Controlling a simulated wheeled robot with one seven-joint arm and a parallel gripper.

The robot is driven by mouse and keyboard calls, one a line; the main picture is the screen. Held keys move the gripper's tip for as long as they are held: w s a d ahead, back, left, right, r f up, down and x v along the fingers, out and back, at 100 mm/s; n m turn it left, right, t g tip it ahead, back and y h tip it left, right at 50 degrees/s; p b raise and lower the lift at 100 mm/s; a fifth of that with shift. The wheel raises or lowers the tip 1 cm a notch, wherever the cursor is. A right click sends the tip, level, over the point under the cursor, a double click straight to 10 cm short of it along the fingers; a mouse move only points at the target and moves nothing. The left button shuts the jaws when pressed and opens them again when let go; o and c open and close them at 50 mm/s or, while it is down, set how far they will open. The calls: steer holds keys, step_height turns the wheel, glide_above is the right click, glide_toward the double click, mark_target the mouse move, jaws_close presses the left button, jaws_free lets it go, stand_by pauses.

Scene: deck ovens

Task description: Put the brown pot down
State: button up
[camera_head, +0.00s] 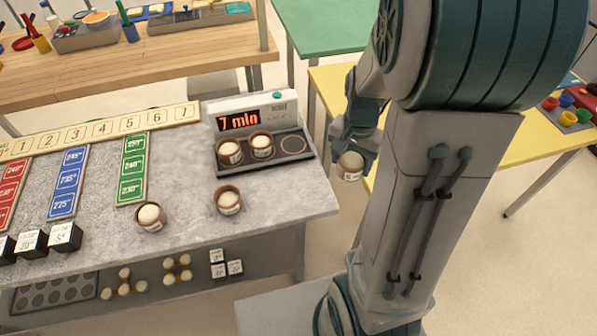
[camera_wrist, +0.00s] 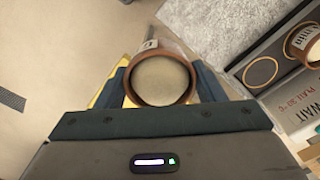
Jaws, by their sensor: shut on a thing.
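A brown pot (camera_head: 350,166) with a pale domed top and a label is held by my gripper (camera_head: 352,150) beyond the counter's right edge, above the floor. In the wrist view the same pot (camera_wrist: 160,80) sits upright between the two fingers of my gripper (camera_wrist: 161,88), which are shut on its sides. Its underside is hidden. The timer tray (camera_head: 262,165), reading "7 min", holds two similar pots, a left one (camera_head: 230,153) and a middle one (camera_head: 261,146). Its right ring (camera_head: 293,144) is empty; an empty ring (camera_wrist: 261,72) also shows in the wrist view.
Two more pots, one at the left (camera_head: 151,217) and one at the right (camera_head: 228,200), stand on the grey counter (camera_head: 185,170). Black-and-white blocks (camera_head: 65,237) stand at the counter's left. The counter's right end is bare. A yellow table (camera_head: 460,140) is behind my arm.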

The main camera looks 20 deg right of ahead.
steer(key=w+a+f, duration=0.1)
steer(key=a+f, duration=0.1)
steer(key=a, duration=0.1)
steer(key=w+a+f+p, duration=0.1)
steer(key=w+a+f, duration=0.1)
steer(key=a, duration=0.1)
steer(key=w+a+f, duration=0.2)
steer(key=a, duration=0.2)
steer(key=shift+f+p, duration=0.35)
steer(key=shift+w+f, duration=0.1)
steer(key=shift+f, duration=1.95)
steer(key=shift+f, duration=0.25)
steer(key=o, duration=1.1)
steer(key=shift+r, duration=0.1)
steer(key=shift+r, duration=0.1)
